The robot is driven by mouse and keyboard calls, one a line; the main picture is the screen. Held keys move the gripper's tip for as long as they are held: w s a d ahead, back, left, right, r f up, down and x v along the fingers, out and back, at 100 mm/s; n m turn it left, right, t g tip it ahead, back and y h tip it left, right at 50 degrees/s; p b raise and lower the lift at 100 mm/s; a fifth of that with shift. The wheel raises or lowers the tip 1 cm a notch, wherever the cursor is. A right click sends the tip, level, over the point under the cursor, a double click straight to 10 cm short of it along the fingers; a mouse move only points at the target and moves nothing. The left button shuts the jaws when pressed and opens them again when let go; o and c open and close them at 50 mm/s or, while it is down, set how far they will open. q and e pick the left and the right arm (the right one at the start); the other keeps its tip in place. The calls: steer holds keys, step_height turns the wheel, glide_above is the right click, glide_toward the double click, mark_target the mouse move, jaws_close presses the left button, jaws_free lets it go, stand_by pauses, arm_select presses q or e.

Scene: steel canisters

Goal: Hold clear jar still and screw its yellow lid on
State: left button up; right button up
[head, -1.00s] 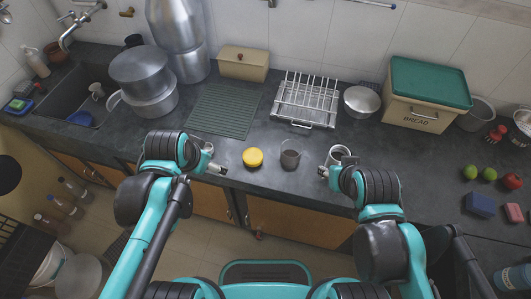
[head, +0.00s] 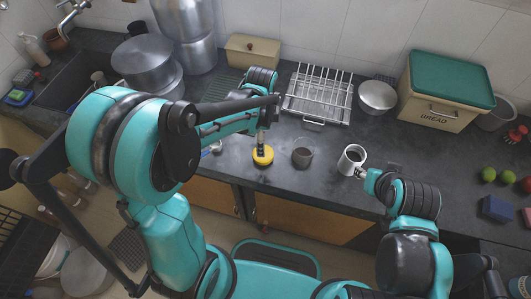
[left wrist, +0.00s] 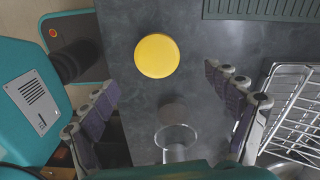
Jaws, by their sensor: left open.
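The yellow lid (head: 263,158) lies flat on the dark counter near its front edge. It also shows whole in the left wrist view (left wrist: 157,55). The clear jar (head: 302,157) stands upright and uncapped just right of the lid; its round rim shows in the left wrist view (left wrist: 176,138). My left gripper (head: 262,147) points down over the lid in the head view; its fingers (left wrist: 160,78) are spread wide with nothing between them. My right gripper (head: 362,173) is beside a metal mug, right of the jar; its fingers are too small to read.
The metal mug (head: 351,160) stands right of the jar. A wire dish rack (head: 318,97) and a steel bowl (head: 377,97) stand behind, with a green-lidded bread bin (head: 445,95) further right. A green ribbed mat (left wrist: 262,9) lies beyond the lid. Counter around lid and jar is clear.

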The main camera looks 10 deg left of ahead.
arm_select(q)
steer(key=shift+f+b, duration=0.55)
steer(key=shift+f, duration=0.75)
steer(key=shift+s, duration=0.1)
steer(key=f+b, duration=0.1)
steer(key=f, duration=0.1)
steer(key=f+b, duration=0.1)
steer(key=f, duration=0.1)
steer(key=shift+s+a+f, duration=0.1)
steer(key=shift+s+f, duration=0.1)
steer(key=shift+f+b, duration=0.4)
steer(key=shift+f, duration=0.05)
steer(key=shift+r, duration=0.1)
steer(key=c, duration=0.9)
